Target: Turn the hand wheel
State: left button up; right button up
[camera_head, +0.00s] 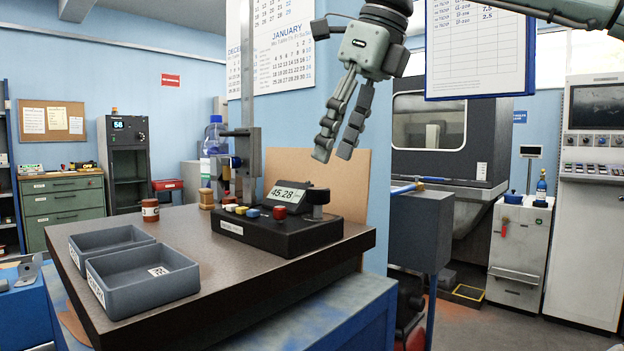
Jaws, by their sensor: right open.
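A black instrument (275,230) with a digital readout of 45.28 and several coloured buttons stands on the dark bench top (225,265). A black round knob (318,196) rises at its right end and is the most wheel-like part I see; I cannot tell for sure that it is the hand wheel. My right gripper (335,152) hangs from the top, fingers pointing down and slightly left. It is open and empty, above the knob in the picture and apart from it. My left gripper is not in view.
Two grey trays (91,267) stand at the bench's left front. A small brown jar (150,210), a wooden spool (206,198) and a tall column stand (247,140) are behind. A brown board (350,185) stands behind the instrument. The bench's right front is clear.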

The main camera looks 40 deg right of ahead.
aim_at(320, 189)
jog(key=shift+x, duration=3.15)
jog(key=shift+c, duration=0.2)
grip_shut()
